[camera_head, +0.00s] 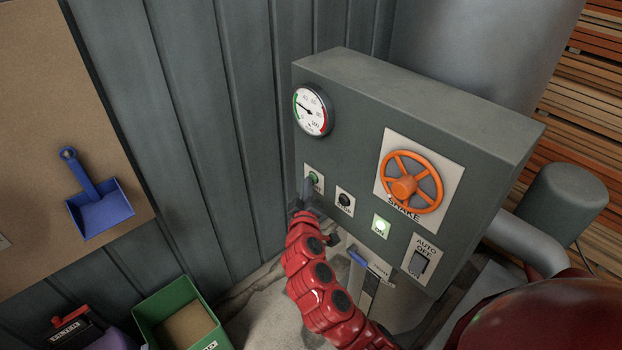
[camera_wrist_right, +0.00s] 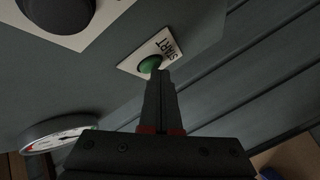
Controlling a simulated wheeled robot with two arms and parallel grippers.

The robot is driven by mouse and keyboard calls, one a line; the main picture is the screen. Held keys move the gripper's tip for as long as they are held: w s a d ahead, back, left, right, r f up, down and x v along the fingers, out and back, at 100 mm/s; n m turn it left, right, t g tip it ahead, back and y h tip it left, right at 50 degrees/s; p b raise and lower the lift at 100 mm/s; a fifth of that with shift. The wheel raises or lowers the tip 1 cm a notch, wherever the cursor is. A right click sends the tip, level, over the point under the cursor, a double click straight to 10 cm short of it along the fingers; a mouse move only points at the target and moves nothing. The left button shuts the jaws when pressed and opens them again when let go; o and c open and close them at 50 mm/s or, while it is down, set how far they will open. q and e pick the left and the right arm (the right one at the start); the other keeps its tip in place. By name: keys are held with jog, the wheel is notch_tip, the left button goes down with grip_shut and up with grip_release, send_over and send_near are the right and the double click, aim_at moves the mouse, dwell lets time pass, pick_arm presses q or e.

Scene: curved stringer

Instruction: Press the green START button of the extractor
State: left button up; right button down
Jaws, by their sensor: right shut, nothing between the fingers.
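The extractor's grey control box (camera_head: 345,80) stands against the wall. The green START button (camera_head: 314,177) sits on a white plate at the lower left of its front face. In the right wrist view the green START button (camera_wrist_right: 150,65) shows beside the word START. My right gripper (camera_head: 309,187) is shut and empty, its fingertips right at the button. In the wrist view the shut fingertips (camera_wrist_right: 160,74) overlap the button's edge; I cannot tell for sure whether they press it. My left gripper is not in view.
The panel also bears a black button (camera_head: 345,199), an orange SHAKE handwheel (camera_head: 404,186), a round gauge (camera_head: 313,110) and an AUTO/OFF switch (camera_head: 419,262). A blue-handled lever (camera_head: 358,258) sits below. A green bin (camera_head: 180,316) and a blue dustpan (camera_head: 101,208) are at the left.

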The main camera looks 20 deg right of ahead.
dwell(0.4)
jog(key=shift+s+a+b, duration=0.25)
jog(key=shift+a+b, duration=0.4)
jog(key=shift+a, duration=0.05)
jog(key=shift+f, duration=0.1)
jog(key=a+b, duration=0.1)
jog(key=s+a+b, duration=0.1)
jog(key=a, duration=0.1)
jog(key=a+b, duration=0.1)
jog(key=shift+s+a, duration=0.35)
dwell(0.6)
